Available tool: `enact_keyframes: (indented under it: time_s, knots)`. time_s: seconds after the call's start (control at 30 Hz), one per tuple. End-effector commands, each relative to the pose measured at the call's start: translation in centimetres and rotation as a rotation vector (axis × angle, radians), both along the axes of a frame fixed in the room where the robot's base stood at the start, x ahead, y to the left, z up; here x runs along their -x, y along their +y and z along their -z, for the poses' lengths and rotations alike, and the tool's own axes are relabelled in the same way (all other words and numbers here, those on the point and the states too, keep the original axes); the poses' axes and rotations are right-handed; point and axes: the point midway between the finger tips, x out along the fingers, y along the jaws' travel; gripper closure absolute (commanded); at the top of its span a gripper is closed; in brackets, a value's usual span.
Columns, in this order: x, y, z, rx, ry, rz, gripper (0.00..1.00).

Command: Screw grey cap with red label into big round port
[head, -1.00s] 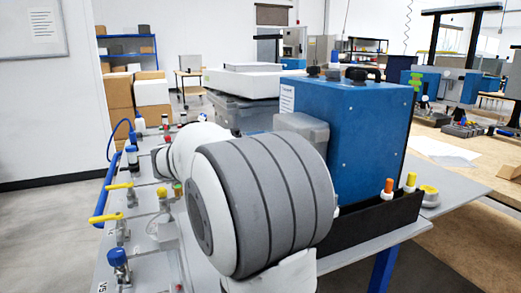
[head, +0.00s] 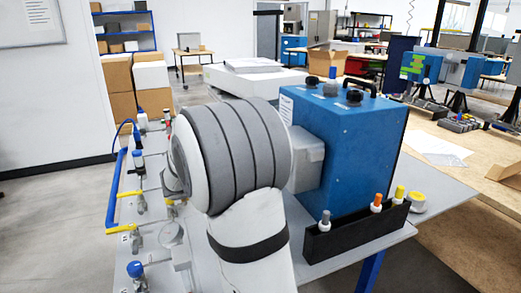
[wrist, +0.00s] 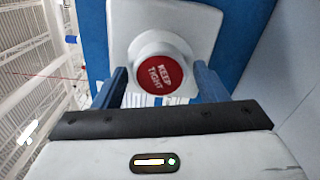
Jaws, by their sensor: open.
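The round light grey cap (wrist: 148,43) with a red label reading "KEEP TIGHT" shows in the wrist view against a pale housing (wrist: 202,22) on the blue analyser. My gripper (wrist: 160,72) is open, with one blue finger on each side of the cap. I cannot tell whether the fingers touch it. The port itself is hidden behind the cap, so I cannot tell how deep the cap sits. In the head view the blue analyser (head: 355,150) stands on the table with the pale housing (head: 308,158) on its left side. My arm hides the gripper and cap there.
A black rack (head: 350,234) with several small coloured-cap pieces stands before the analyser. Valves and a blue pipe (head: 117,185) line the left of the grey table. Dark knobs top the analyser.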

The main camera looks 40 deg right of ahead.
Motion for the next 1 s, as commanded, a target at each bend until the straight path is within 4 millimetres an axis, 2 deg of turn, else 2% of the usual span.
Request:
enact_keyframes:
  time_s: [0.03, 1.0]
  knots:
    - [-0.01, 0.0, -0.75, -0.011, 0.042, 0.0, 0.34]
    - [0.07, 0.02, -0.5, -0.224, 0.865, 0.001, 0.34]
